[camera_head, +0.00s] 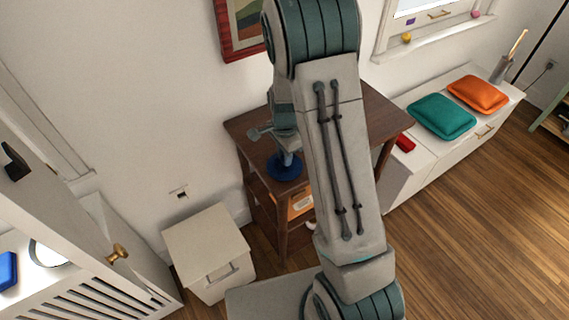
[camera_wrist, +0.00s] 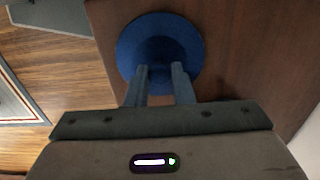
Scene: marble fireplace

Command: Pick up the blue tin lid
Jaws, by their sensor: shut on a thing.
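The blue tin lid (camera_head: 284,168) is a round blue disc at the left part of the dark wooden side table's top (camera_head: 240,127). In the wrist view the lid (camera_wrist: 160,30) shows as a blue disc with a raised middle, over the brown tabletop (camera_wrist: 240,60). My gripper (camera_wrist: 160,70) points down at it, its two fingers shut on the lid's raised middle. In the head view my gripper (camera_head: 287,156) is small and partly hidden by my arm. I cannot tell whether the lid touches the tabletop.
A white box (camera_head: 208,250) stands on the floor left of the table. A white bench (camera_head: 425,150) with a teal cushion (camera_head: 441,116) and an orange cushion (camera_head: 477,94) stands to the right, with a red object (camera_head: 405,143) at its near end. Wooden floor is clear at the right.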

